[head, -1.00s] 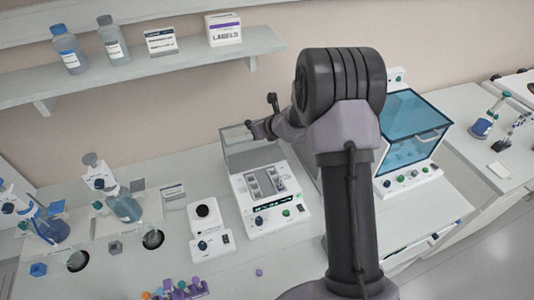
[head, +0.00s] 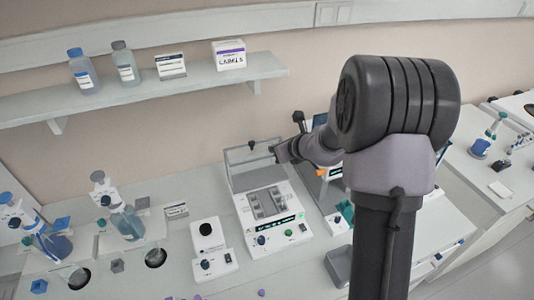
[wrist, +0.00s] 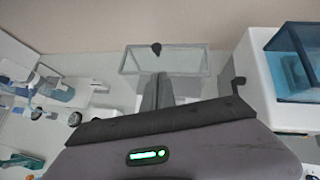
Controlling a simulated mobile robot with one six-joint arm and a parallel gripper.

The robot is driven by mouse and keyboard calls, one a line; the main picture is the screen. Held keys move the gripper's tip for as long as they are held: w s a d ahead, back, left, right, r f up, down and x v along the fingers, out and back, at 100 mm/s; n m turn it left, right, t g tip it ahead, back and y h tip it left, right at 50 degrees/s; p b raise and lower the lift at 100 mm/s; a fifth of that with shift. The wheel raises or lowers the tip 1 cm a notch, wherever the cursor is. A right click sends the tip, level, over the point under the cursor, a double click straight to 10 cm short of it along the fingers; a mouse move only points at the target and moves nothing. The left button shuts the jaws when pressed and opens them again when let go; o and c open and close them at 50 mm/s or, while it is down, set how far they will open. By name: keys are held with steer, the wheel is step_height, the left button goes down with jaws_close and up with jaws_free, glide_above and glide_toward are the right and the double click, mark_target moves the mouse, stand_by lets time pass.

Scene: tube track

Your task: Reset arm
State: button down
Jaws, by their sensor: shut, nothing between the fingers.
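My arm stands upright at the right of the head view, bent over at the top. My gripper (head: 280,153) points left, by the raised clear lid of a white device (head: 270,222) with a silver block on top. In the wrist view my gripper (wrist: 156,92) has its dark fingers together with nothing between them. The clear lid (wrist: 190,61) with a black knob shows just beyond the fingertips in that view. I cannot tell whether the fingers touch the lid.
A small white device (head: 210,243) stands left of the block device. Blue-liquid bottles (head: 126,222) stand further left. A wall shelf (head: 180,88) holds bottles and boxes. A blue-lidded bath (wrist: 292,62) shows at right in the wrist view. A grey tray (head: 340,265) lies beside my arm.

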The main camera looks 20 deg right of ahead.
steer(key=s+a+n+g+y+b, duration=0.2)
steer(key=s+a+n+y+b, duration=0.1)
steer(key=s+a+n+b, duration=1.3)
steer(key=s+f+n+g+h+b, duration=0.1)
steer(key=s+f+n+b, duration=0.3)
steer(key=s, duration=0.5)
steer(key=s+d+f+n+g+h+b, duration=0.1)
steer(key=s+f+n+h+b, duration=0.1)
steer(key=s+f+n+b, duration=0.2)
steer(key=s+f+n, duration=0.2)
steer(key=s+n, duration=0.2)
steer(key=s, duration=0.2)
steer(key=shift+f+h, duration=0.15)
steer(key=shift+h, duration=0.15)
